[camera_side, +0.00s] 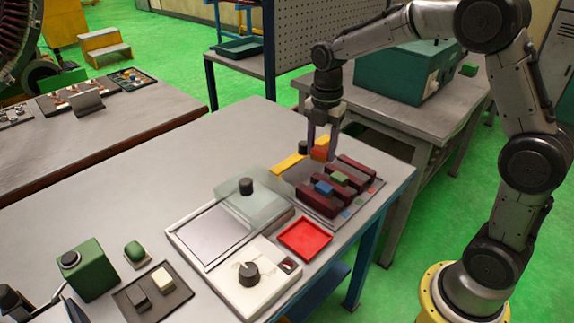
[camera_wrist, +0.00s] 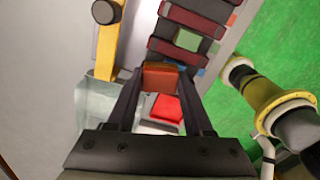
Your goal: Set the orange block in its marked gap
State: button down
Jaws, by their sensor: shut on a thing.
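The orange block (camera_side: 320,152) is held between the fingertips of my gripper (camera_side: 322,140), and it also shows in the wrist view (camera_wrist: 160,78) between the two dark fingers. The fixture with dark red bars (camera_side: 357,167) lies below and to the right of the block in the side view. A blue block (camera_side: 323,187) and a green block (camera_side: 340,178) sit in gaps between the bars. In the wrist view the fixture's bars (camera_wrist: 192,22) are beyond the orange block, up and to the right. The block looks raised; its exact height cannot be told. Its lower faces are partly hidden.
A yellow bar (camera_side: 286,165) with a black knob lies left of the fixture. A red tray (camera_side: 305,238) and a white device with a dial (camera_side: 248,275) are in front. A glassy cover (camera_side: 250,203) stands beside them. The table's left rear is clear.

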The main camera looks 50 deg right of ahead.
aim_at(350, 170)
jog(key=s+d+m, duration=0.1)
jog(key=d, duration=0.2)
jog(key=s+d+f+m, duration=0.1)
jog(key=d, duration=0.3)
jog(key=s+d+m, duration=0.1)
jog(key=d, duration=0.2)
jog(key=shift+d+f, duration=0.15)
jog(key=shift+f, duration=1.8)
jog(key=shift+f, duration=1.35)
jog(key=shift+c, duration=1.1)
grip_release()
jog(key=shift+o, duration=1.1)
